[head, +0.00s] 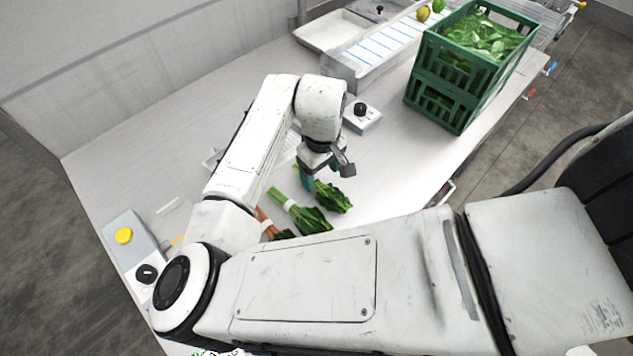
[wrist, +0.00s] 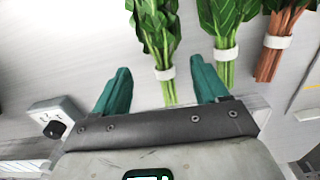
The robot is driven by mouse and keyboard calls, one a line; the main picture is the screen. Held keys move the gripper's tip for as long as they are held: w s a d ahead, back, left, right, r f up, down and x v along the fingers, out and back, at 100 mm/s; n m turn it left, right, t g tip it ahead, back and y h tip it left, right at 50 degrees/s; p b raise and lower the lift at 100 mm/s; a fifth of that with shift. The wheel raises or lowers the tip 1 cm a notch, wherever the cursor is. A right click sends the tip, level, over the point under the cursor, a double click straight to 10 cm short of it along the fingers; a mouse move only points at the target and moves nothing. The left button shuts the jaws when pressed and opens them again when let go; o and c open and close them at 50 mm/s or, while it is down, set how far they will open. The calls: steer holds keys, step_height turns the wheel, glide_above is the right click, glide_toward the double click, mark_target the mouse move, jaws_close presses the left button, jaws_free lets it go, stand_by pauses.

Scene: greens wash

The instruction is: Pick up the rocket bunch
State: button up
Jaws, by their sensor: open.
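Three tied bunches of greens lie side by side on the pale worktop. The one that looks like the rocket bunch (head: 332,197) has jagged green leaves, and in the wrist view its leaves and banded stems (wrist: 158,35) point up and down the picture. My gripper (head: 309,180) is open, with teal fingers, above the stem end of this bunch. In the wrist view the stems run between the spread fingers of my gripper (wrist: 160,88), with nothing gripped. I cannot tell the height gap. In the head view my gripper hides part of the stems.
A broad-leaved green bunch (head: 305,216) lies close beside it, near one finger in the wrist view. A red-stemmed bunch (wrist: 278,45) lies beyond that. Green crates (head: 440,98) with leaves stand at the upper right. A dark-knobbed box (head: 361,117) sits behind my gripper.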

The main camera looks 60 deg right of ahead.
mark_target(321, 184)
steer(key=shift+s+a+f+p, duration=0.15)
steer(key=shift+f+p, duration=0.3)
steer(key=shift+f, duration=1.85)
steer(key=shift+c, duration=0.5)
steer(key=c, duration=1.1)
